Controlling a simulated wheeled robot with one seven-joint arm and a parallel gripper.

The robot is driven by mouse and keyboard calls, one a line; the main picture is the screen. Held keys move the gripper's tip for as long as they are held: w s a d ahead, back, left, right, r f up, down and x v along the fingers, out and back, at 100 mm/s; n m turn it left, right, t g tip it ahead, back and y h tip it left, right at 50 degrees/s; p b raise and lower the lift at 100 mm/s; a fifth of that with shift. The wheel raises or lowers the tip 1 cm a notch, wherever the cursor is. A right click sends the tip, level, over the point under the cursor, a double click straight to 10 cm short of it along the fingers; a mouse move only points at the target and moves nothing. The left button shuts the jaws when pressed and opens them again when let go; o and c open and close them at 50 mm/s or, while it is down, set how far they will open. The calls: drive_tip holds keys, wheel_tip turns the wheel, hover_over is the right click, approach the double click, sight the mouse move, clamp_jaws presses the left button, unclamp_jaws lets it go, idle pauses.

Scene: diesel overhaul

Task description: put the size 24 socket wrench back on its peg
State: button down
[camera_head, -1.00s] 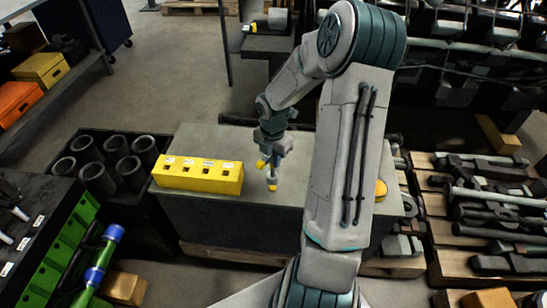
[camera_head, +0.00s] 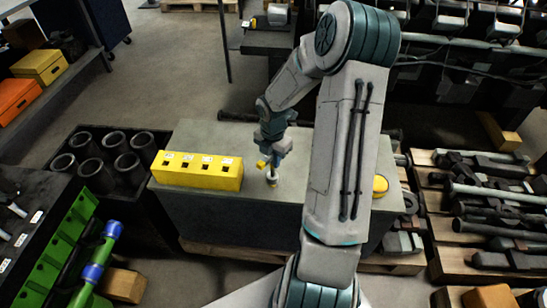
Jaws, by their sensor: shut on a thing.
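My gripper (camera_head: 269,162) is over the grey bench (camera_head: 275,208), right of the yellow block. The yellow block (camera_head: 196,182) has a row of dark square holes with small white labels, too small to read surely. I cannot make out which peg is the size 24 one.
A black crate of dark cylinders (camera_head: 60,190) stands left of the bench. A dark labelled rack (camera_head: 22,240) and a green holder (camera_head: 68,240) are at lower left. A yellow item (camera_head: 380,184) lies right of my arm. Pallets of metal parts (camera_head: 450,232) are at right.

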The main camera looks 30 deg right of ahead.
drive_tip(key=shift+f, duration=0.2)
drive_tip(key=shift+f+b, duration=0.7)
drive_tip(key=shift+f, duration=0.3)
drive_tip(key=c, duration=0.7)
unclamp_jaws()
wheel_tip(320, 180, up, 9)
drive_tip(key=p, duration=0.9)
drive_tip(key=shift+r, duration=0.1)
